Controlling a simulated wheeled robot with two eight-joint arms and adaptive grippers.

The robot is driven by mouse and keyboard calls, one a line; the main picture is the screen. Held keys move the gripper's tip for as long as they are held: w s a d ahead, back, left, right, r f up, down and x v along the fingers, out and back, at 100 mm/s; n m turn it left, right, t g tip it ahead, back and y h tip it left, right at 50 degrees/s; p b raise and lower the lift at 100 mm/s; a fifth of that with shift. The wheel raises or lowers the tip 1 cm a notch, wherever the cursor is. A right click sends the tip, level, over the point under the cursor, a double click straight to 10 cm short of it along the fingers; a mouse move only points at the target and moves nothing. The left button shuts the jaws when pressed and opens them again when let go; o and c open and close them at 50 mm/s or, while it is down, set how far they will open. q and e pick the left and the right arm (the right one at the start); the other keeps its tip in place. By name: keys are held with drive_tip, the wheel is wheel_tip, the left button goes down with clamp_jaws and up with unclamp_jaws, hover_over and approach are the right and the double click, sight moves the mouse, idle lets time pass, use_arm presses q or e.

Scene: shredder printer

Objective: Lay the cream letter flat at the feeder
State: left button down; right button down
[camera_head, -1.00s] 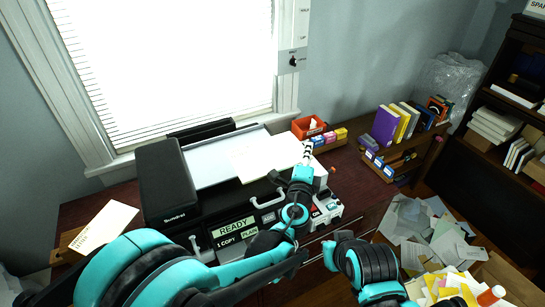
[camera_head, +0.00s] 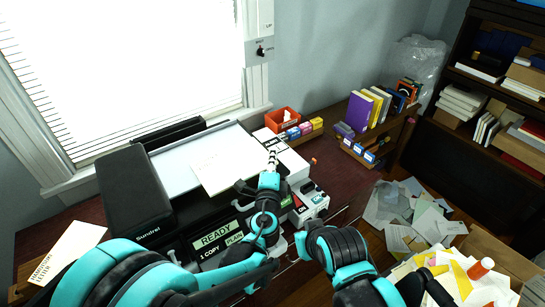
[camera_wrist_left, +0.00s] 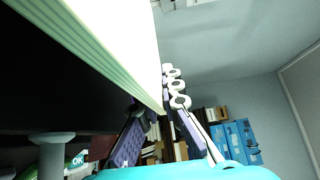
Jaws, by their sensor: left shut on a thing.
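A cream letter (camera_head: 222,172) lies over the right part of the pale feeder surface (camera_head: 178,172) on the black machine. My left gripper (camera_head: 271,160) is at the letter's right side, shut on its edge; its fingertips are small and partly hidden in the head view. In the left wrist view a pale sheet with a green-tinted edge (camera_wrist_left: 120,45) fills the upper left, and a finger of my left gripper reaches up beside it. I cannot tell whether the letter touches the surface all over. My right gripper is not in view; only part of my right arm shows.
The machine's dark lid (camera_head: 132,195) stands left of the feeder surface. Another cream letter (camera_head: 66,252) with print lies at the far left. An orange bin (camera_head: 283,120) and small boxes stand behind right. Books (camera_head: 358,112) and a paper heap (camera_head: 410,215) are to the right.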

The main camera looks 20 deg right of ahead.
use_arm(q)
drive_tip(key=c, duration=2.1)
unclamp_jaws()
drive_tip(key=shift+w+f, duration=0.1)
drive_tip(key=shift+f, duration=0.15)
drive_tip(key=shift+c, duration=0.2)
drive_tip(key=o, duration=0.4)
drive_tip(key=shift+r, duration=0.1)
drive_tip(key=shift+r, duration=0.1)
drive_tip(key=shift+r, duration=0.1)
drive_tip(key=p+v, duration=0.1)
drive_tip(key=v, duration=1.1)
